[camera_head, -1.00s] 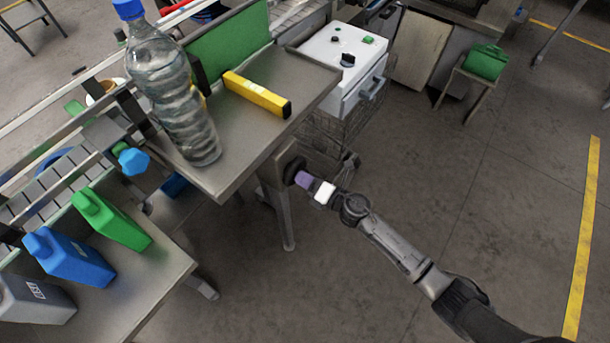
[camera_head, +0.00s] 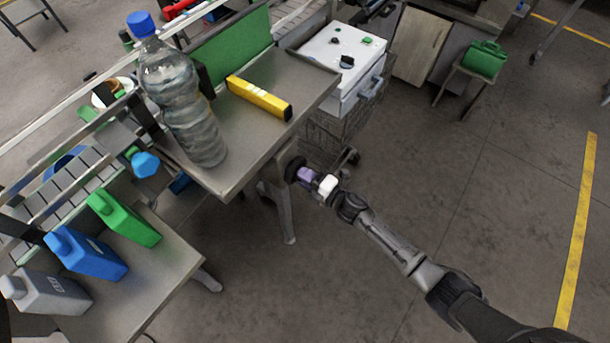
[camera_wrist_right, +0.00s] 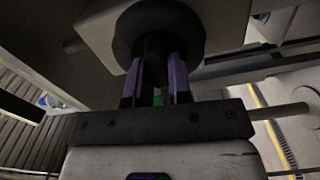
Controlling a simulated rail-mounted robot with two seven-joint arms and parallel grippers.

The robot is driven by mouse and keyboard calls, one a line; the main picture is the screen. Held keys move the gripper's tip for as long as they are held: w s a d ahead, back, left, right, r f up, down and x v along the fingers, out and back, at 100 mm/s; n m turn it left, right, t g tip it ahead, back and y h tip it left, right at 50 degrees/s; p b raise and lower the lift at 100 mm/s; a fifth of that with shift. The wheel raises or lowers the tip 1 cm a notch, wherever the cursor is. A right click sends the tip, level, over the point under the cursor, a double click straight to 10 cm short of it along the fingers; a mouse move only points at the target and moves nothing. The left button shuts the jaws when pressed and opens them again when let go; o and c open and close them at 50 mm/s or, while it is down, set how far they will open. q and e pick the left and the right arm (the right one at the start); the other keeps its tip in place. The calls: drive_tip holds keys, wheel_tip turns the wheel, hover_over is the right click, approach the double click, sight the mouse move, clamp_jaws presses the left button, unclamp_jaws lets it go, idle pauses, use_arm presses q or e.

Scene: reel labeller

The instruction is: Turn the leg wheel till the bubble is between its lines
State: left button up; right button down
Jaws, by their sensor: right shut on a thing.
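The leg wheel (camera_head: 294,169) is a dark round knob on the side of the table's leg block, below the table edge. It also shows at the top of the right wrist view (camera_wrist_right: 190,32). My right gripper (camera_head: 307,175) is at the wheel, its purple fingers (camera_wrist_right: 179,78) shut on the wheel's dark middle part. The fingers hide part of that grip. A yellow spirit level (camera_head: 257,97) lies on the grey table; its bubble is too small to make out. My left gripper is not in view.
A large water bottle (camera_head: 183,100) stands on the table (camera_head: 245,135) left of the level. A white box with knobs (camera_head: 335,60) is behind to the right. Green (camera_head: 125,220) and blue (camera_head: 88,256) jugs stand at the lower left.

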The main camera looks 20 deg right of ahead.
idle(0.5)
drive_tip(key=c, duration=1)
unclamp_jaws()
drive_tip(key=shift+c, duration=0.2)
drive_tip(key=v, duration=1.3)
drive_tip(key=shift+s+d, duration=0.2)
drive_tip(key=shift+s, duration=0.1)
